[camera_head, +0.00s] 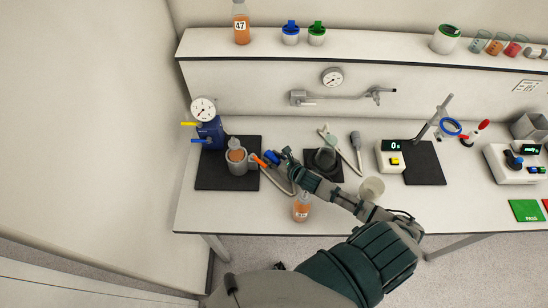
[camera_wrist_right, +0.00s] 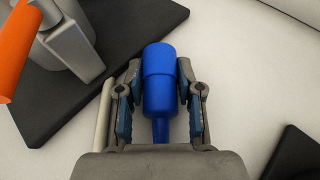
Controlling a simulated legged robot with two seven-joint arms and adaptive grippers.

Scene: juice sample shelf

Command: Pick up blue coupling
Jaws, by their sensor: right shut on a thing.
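The blue coupling (camera_wrist_right: 159,82) is a stepped blue cylinder between the two fingers of my right gripper (camera_wrist_right: 160,110) in the wrist view. The fingers are closed on its sides. In the head view the blue coupling (camera_head: 271,157) shows small at the tip of my right gripper (camera_head: 280,158), over the table just right of the left black mat. An orange coupling (camera_head: 258,161) is close to its left and also shows at the upper left of the wrist view (camera_wrist_right: 15,45). My left gripper is not in view.
A grey vessel (camera_head: 237,168) stands on the left black mat (camera_head: 212,181), beside a blue device with a gauge (camera_head: 203,109). A bottle with orange liquid (camera_head: 301,208) stands near the table's front edge. A round black holder (camera_head: 325,160) is right of the gripper.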

